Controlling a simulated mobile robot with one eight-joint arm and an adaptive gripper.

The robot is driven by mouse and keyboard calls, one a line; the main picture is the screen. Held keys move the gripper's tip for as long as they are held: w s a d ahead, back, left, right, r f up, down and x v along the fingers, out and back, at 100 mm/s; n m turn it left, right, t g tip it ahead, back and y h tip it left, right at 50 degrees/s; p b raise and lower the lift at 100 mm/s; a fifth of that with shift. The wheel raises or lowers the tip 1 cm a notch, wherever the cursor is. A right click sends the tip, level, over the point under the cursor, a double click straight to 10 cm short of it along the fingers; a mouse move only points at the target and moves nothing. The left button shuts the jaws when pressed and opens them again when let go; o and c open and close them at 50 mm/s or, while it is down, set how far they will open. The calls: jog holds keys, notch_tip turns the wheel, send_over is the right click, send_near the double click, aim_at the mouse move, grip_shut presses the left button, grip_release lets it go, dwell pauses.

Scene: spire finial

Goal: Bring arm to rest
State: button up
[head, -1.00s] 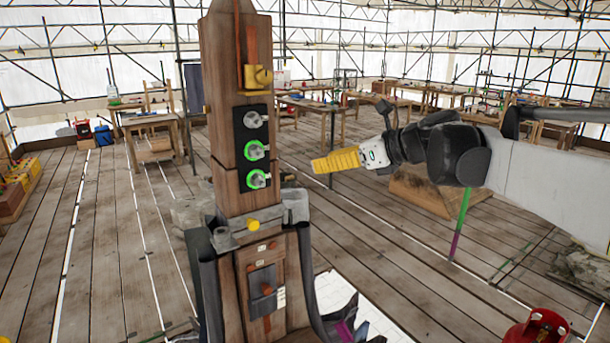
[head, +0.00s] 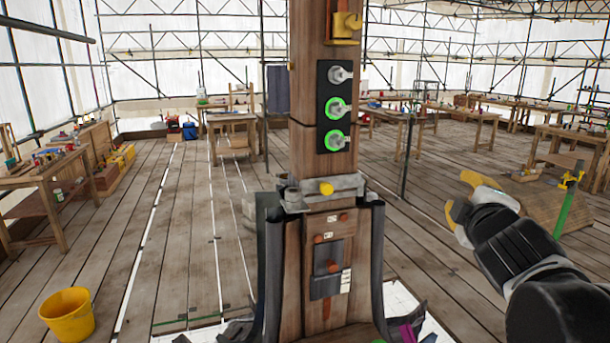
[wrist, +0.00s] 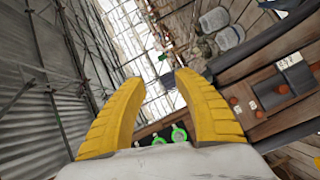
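My gripper (head: 465,197) has yellow fingers and is to the right of the wooden spire post (head: 310,170), apart from it. In the wrist view my gripper (wrist: 160,110) has its two yellow fingers spread, with nothing between them. The post carries a black panel (head: 322,90) with several grey knobs. The lower two knobs have lit green rings, and the top one has none. A yellow fitting (head: 345,25) is above the panel. The green rings (wrist: 179,134) also show between the fingers in the wrist view.
A yellow bucket (head: 68,315) stands on the plank floor at the lower left. A workbench (head: 40,180) is at the left, and more tables (head: 480,115) stand at the back right. A green pole (head: 566,210) stands right of my arm. Open floor lies left of the post.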

jog(key=s+a+f+m+g+y+b, duration=0.1)
jog(key=s+a+f+m+g+b, duration=0.1)
jog(key=s+f, duration=0.4)
jog(key=s+a+f+m+g+y+b, duration=0.2)
jog(key=s+a+f+m+g, duration=0.2)
jog(key=f, duration=1.1)
jog(key=s+a+f+m+g+y+b, duration=0.1)
jog(key=s+a+f+m+g+b, duration=0.1)
jog(key=s+a+f+m, duration=0.3)
jog(key=s+f+g, duration=0.1)
jog(key=s+f, duration=0.2)
jog(key=f, duration=0.3)
jog(key=shift+s+m+y, duration=0.2)
jog(key=shift+m+y, duration=0.1)
